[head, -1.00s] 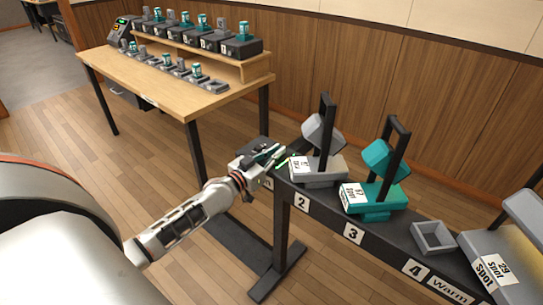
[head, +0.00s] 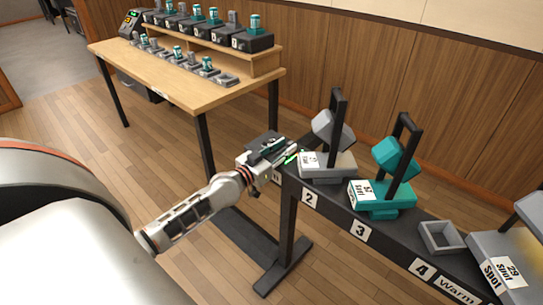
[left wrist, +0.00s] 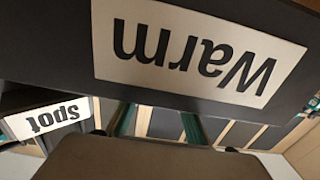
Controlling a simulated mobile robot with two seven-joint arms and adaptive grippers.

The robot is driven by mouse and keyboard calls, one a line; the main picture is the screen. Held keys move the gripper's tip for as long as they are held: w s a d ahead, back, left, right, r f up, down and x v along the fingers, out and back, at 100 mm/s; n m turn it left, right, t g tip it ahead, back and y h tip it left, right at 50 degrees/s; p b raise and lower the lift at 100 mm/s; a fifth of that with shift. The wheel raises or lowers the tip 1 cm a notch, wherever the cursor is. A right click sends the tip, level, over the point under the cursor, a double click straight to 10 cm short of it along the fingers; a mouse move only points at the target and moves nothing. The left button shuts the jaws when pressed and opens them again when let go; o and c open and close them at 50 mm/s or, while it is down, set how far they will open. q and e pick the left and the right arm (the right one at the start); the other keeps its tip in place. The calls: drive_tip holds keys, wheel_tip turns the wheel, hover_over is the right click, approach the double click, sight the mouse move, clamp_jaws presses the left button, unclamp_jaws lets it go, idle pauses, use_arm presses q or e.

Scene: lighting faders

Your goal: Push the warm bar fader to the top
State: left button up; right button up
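A dark bar (head: 330,219) runs from the middle to the lower right of the head view. A white Warm label (head: 455,291) is on its right part. A Warm label also fills the left wrist view (left wrist: 196,50), upside down and close. No fader can be made out for certain. My left gripper (head: 288,156) is at the bar's left end, beside the first grey lamp (head: 328,166). Its two teal-edged fingers stand apart in the left wrist view, with nothing seen between them. Contact with the bar cannot be told. My right gripper is not in view.
A teal lamp (head: 383,193), a grey square holder (head: 441,238) and a Spot-labelled lamp (head: 505,272) sit along the bar. A wooden desk (head: 179,88) behind carries several grey and teal units and a small device (head: 131,22) with a display.

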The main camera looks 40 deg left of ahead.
use_arm(q)
drive_tip(key=s, duration=1)
drive_tip(key=shift+s+a, duration=0.35)
drive_tip(key=shift+a, duration=0.1)
drive_tip(key=s+d+f+m+g+p, duration=0.1)
drive_tip(key=s+d+f+g+p, duration=0.1)
drive_tip(key=s+d+f, duration=0.3)
drive_tip(key=s+d+f+m+g+p, duration=0.1)
drive_tip(key=s+d+f, duration=0.4)
drive_tip(key=s+d, duration=0.5)
drive_tip(key=s+d+f+m+g+h+p, duration=0.1)
drive_tip(key=s+d+f+g+p, duration=0.3)
drive_tip(key=s+d, duration=0.4)
drive_tip(key=shift+s+d+f+g, duration=0.2)
drive_tip(key=shift+s+f+g, duration=0.1)
drive_tip(key=shift+s+f, duration=0.4)
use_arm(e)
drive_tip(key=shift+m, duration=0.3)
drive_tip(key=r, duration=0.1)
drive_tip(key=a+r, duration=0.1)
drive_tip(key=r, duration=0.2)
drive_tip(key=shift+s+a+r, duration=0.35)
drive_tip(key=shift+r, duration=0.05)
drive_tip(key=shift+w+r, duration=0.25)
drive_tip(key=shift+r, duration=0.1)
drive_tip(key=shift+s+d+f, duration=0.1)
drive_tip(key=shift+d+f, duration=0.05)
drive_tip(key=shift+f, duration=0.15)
